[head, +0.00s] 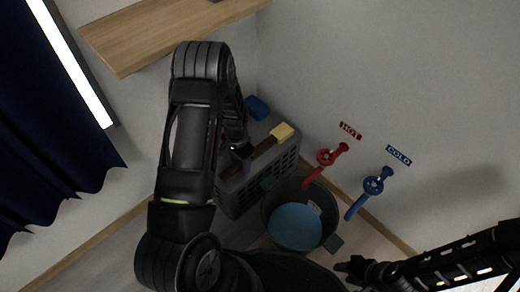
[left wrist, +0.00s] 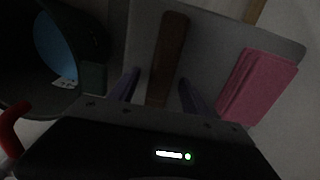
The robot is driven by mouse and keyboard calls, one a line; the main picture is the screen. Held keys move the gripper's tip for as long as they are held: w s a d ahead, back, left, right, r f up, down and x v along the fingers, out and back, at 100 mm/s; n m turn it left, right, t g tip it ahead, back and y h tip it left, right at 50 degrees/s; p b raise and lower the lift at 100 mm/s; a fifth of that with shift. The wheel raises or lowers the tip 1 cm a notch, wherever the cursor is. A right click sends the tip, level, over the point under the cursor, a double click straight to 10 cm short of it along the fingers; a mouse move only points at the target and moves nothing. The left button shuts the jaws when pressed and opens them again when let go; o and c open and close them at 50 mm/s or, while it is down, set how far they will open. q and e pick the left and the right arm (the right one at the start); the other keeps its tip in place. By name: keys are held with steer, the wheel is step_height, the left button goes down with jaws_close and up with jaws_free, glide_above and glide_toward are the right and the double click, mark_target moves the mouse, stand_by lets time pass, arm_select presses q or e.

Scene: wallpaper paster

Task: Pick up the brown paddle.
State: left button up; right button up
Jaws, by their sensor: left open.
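The brown paddle (head: 264,147) lies on top of the grey crate (head: 240,194), partly hidden behind my left gripper in the head view. In the left wrist view the paddle (left wrist: 171,45) is a long narrow brown bar, its near end between my finger tips. My left gripper (head: 238,153) is open over the crate top, one finger on each side of the paddle (left wrist: 157,82). I see a gap on both sides; I cannot tell its height above the paddle. My right gripper (head: 352,268) is low at the right, away from the crate, too dark to read.
A yellow block (head: 282,132) and a blue block (head: 257,107) are near the paddle; a pink block (left wrist: 258,86) shows in the left wrist view. A bucket with blue content (head: 295,227) stands beside the crate. Red (head: 326,157) and blue (head: 373,185) taps stick out from the wall.

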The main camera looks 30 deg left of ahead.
arm_select(q)
steer(key=shift+c, duration=0.2)
jaws_close()
stand_by(0.4)
